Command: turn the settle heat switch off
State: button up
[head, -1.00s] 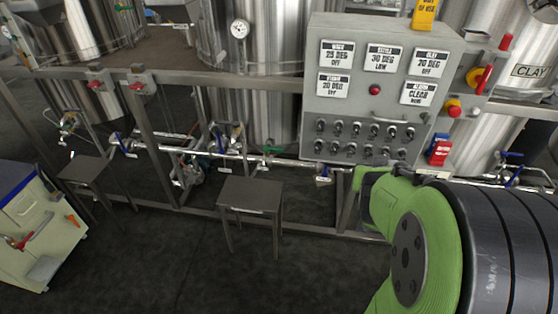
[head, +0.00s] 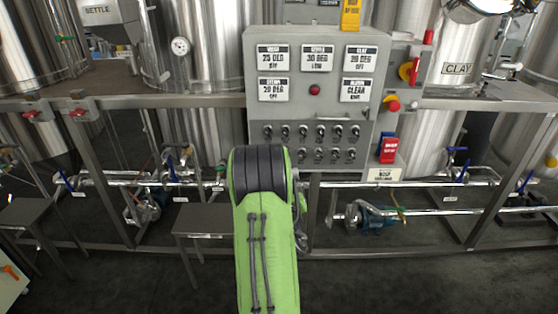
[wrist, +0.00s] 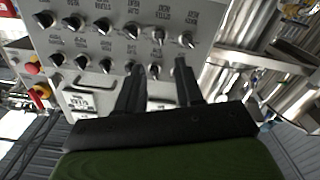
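The grey control panel (head: 255,90) stands upright, with two rows of black rotary switches (head: 320,130). Its settle display (head: 317,58) appears to read 30 DEG LOW. The switches also show in the wrist view, upside down, with labels too small to read, so I cannot tell which is the settle heat switch. My gripper (wrist: 159,66) is open, its two dark fingers reaching towards the panel. One switch (wrist: 155,70) appears between the fingertips; I cannot tell if they touch it. In the head view my green arm hides the gripper and part of the lower-left panel.
A red lamp (head: 315,90) sits mid-panel. A red-yellow rotary handle (head: 409,71) and a red button (head: 392,103) are on the right side. A steel rail (head: 200,101) crosses in front of the tanks. A small stand (head: 202,220), pipes and a blue pump (head: 372,218) lie below.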

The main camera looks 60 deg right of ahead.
jog(key=p+x, duration=0.9)
jog(key=x, duration=0.3)
jog(key=shift+w+d+p, duration=0.15)
jog(key=shift+d+p, duration=0.15)
jog(key=shift+c, duration=0.3)
grip_shut()
